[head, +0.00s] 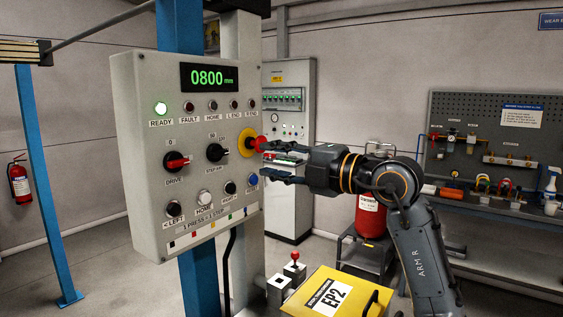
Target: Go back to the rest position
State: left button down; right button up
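My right gripper (272,162) is just right of the grey control panel (140,85), with its fingers pointing left toward it. Its two fingers are apart and I see nothing between them. The upper finger is close to the red mushroom button (257,143) on its yellow plate; I cannot tell whether they touch. The red-handled DRIVE switch (177,162) and a black selector knob (216,152) sit below the lamps. My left gripper is not in view.
A yellow EP2 box (352,288) stands below my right arm, beside a small red-topped joystick (294,263). A grey cabinet (301,190), red extinguisher (371,215) and workbench with pegboard (500,110) stand behind. A blue post (42,170) rises at left. Floor between post and panel is clear.

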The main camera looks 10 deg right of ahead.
jog(key=shift+v, duration=0.8)
